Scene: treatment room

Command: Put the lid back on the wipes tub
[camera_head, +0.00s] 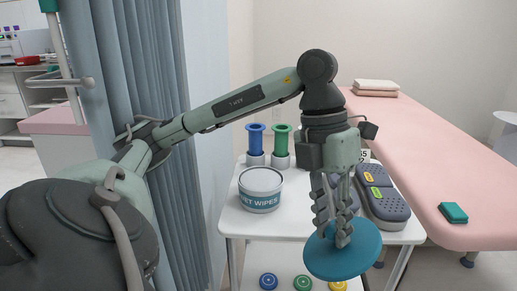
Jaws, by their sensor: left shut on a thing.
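The wipes tub (260,193) is a round white tub with a teal "WET WIPES" band, and it stands upright on the white trolley top. Its top shows a grey rim and no teal lid on it. My left gripper (338,236) points down to the right of the tub. It is shut on the round teal lid (342,257), which it holds tilted in front of the trolley's front edge, apart from the tub. My right gripper is not in view.
The trolley (236,219) also carries a blue spool (255,140), a green spool (281,140) and grey cases (384,205) behind my gripper. Coloured discs (268,281) lie on its lower shelf. A pink treatment bed (430,150) stands right, a curtain (140,80) left.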

